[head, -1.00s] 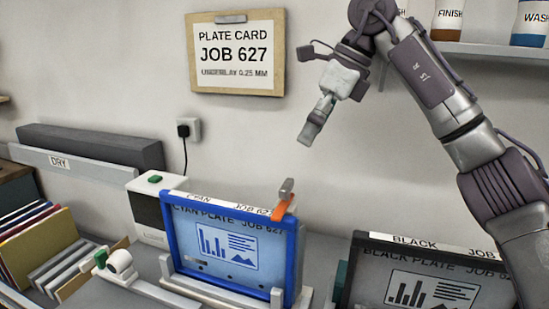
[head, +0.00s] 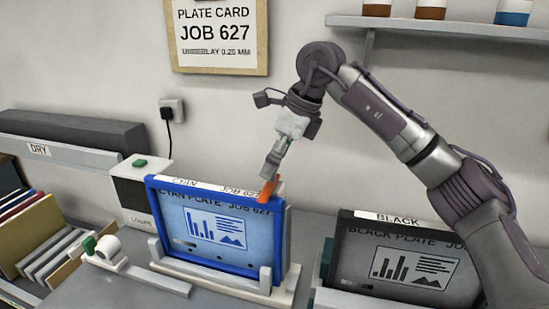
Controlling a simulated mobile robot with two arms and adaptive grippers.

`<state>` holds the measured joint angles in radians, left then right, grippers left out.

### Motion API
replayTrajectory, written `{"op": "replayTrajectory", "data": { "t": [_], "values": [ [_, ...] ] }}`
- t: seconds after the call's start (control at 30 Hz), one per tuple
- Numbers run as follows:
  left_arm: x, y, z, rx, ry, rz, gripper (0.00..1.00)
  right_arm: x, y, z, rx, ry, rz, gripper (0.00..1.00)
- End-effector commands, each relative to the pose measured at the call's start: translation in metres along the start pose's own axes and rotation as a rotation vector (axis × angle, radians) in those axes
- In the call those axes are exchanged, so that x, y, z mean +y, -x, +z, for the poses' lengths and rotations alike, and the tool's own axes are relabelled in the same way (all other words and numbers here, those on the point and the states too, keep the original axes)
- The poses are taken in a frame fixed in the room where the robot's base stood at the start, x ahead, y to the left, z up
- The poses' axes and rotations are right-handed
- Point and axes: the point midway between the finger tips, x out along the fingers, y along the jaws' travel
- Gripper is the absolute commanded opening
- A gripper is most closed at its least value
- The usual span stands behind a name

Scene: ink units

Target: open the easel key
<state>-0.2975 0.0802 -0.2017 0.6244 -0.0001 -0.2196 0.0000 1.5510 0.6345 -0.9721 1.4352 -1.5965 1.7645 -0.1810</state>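The blue-framed cyan plate unit (head: 220,262) stands upright on a light grey easel (head: 283,292). An orange lever (head: 267,193), which looks like the easel key, sits at the unit's top right corner. My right gripper (head: 269,170) points down at the top of this lever. Its fingertips overlap the lever's upper end and hide the grey tip. I cannot tell whether they touch it, or whether the fingers are open or shut. My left gripper is not in view.
The black plate unit (head: 350,285) stands to the right, partly behind my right arm. A white box with a green button (head: 139,162) stands behind left. A white fixture with a green knob (head: 104,249) is front left. Upright folders (head: 27,235) fill the left edge.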

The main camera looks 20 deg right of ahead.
Motion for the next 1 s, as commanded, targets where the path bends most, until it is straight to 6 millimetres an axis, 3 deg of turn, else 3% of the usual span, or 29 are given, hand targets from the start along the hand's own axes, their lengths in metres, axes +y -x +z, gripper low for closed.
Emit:
{"op": "replayTrajectory", "data": {
  "t": [0.33,0.83,1.0],
  "values": [
    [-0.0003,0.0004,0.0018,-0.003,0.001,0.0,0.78,0.0,-0.0038,0.0001,-0.001,0.0,0.0,0.86],
    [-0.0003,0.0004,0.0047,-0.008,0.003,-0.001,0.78,0.0001,-0.0035,0.0001,-0.001,0.0,0.001,0.03],
    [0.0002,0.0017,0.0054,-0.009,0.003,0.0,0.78,0.0002,-0.0037,0.002,-0.001,-0.001,0.001,0.0]
  ]
}}
